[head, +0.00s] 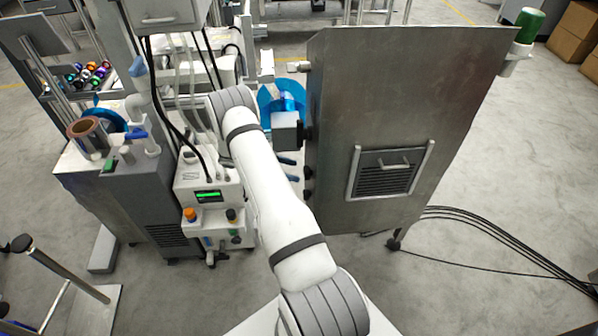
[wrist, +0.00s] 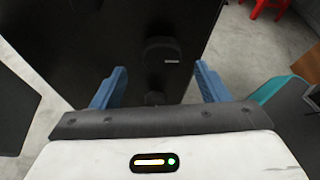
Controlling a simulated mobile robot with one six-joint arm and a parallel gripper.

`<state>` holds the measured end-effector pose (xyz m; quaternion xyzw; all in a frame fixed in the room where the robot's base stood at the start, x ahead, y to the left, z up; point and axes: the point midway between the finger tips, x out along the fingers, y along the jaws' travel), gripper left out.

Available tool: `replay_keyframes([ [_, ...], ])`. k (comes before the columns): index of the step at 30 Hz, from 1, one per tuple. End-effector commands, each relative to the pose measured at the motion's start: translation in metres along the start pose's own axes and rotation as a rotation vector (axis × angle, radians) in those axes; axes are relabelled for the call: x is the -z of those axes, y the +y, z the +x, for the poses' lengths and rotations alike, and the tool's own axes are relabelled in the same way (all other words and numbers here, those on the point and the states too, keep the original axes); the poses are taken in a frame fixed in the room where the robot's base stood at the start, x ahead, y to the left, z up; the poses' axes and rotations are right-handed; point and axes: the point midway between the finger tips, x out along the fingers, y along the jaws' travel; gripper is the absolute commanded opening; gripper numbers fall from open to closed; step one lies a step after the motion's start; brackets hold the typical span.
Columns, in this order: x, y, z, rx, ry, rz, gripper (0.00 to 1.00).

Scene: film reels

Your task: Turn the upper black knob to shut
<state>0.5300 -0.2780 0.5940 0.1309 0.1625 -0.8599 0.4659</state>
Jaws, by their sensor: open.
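The metal cabinet (head: 400,110) stands right of my arm. Small black knobs show on its left edge, an upper one (head: 308,172) and a lower one (head: 308,195). In the wrist view the dark panel (wrist: 115,45) carries a round black knob (wrist: 162,52) with a pale mark, and a smaller dark knob (wrist: 153,98) nearer my gripper. Which of these is the upper one I cannot tell there. My gripper (wrist: 159,85) is open, its blue fingers apart and empty, facing the panel. In the head view its fingers are largely hidden by my arm.
A grey block (head: 287,133) juts from the cabinet's left side. A white machine with a green display (head: 207,196) stands left of my arm. Black cables (head: 490,235) lie on the floor at right. A red stool (wrist: 265,8) stands beyond the panel.

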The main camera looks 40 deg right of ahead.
Motion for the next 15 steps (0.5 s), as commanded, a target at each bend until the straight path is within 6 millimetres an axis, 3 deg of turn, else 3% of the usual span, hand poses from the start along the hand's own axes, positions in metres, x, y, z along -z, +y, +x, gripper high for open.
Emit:
replay_keyframes([
  [6,0.000,-0.001,0.030,0.003,0.001,0.000,0.68],
  [15,0.000,0.000,0.037,0.001,0.001,0.001,0.68],
])
